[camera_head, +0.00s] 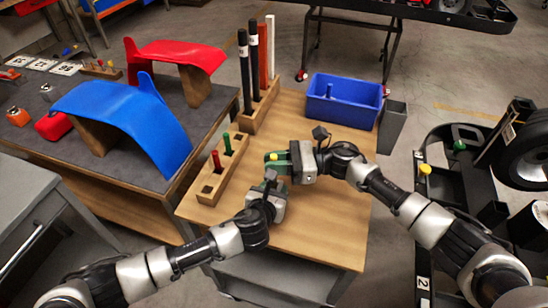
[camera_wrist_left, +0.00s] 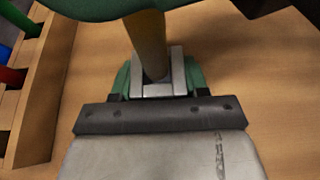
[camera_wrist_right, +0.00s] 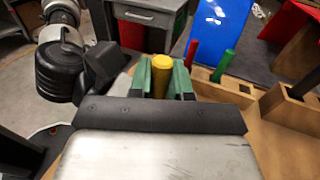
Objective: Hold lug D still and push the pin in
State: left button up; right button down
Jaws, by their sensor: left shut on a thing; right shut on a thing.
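A yellow pin stands between my two grippers above the wooden table; its yellow top (camera_head: 273,156) shows in the head view. My right gripper (camera_head: 280,159) is shut on it, with its green fingers either side of the yellow top (camera_wrist_right: 160,76) in the right wrist view. The pin's lower end is hidden. I cannot identify lug D; no lettered lug is readable.
A wooden block (camera_head: 208,190) holds a red pin (camera_head: 216,160) and a green pin (camera_head: 227,143). A blue bin (camera_head: 345,103) and a post rack (camera_head: 260,112) stand behind. A black kart stand (camera_head: 423,235) is at right, with yellow and green tops. The front table area is clear.

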jog(key=shift+f, duration=1.95)
jog(key=c, duration=1)
grip_release()
jog(key=shift+f, duration=0.1)
jog(key=d, duration=1.2)
jog(key=shift+w, duration=0.25)
